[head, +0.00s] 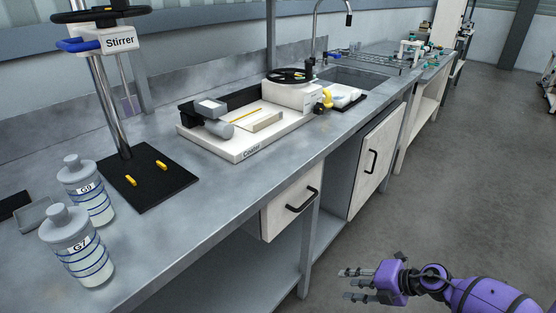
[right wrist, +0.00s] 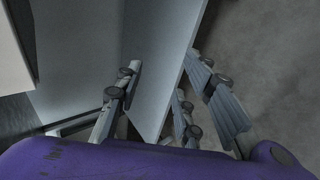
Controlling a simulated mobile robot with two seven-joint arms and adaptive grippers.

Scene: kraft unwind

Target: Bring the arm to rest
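My right gripper (head: 356,284) is at the lower right of the head view, in the air in front of the bench and over the floor. Its purple arm comes in from the right edge. In the right wrist view its grey fingers (right wrist: 160,105) stand apart with nothing between them; a grey panel of the bench shows beyond. It is open and empty. My left gripper is not in either view.
The grey bench (head: 190,228) carries two bottles, G9 (head: 88,195) and G7 (head: 77,250), a stirrer stand (head: 110,100) and a coater (head: 240,135). A drawer (head: 290,207) and a cabinet door (head: 375,165) face the open floor (head: 450,200).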

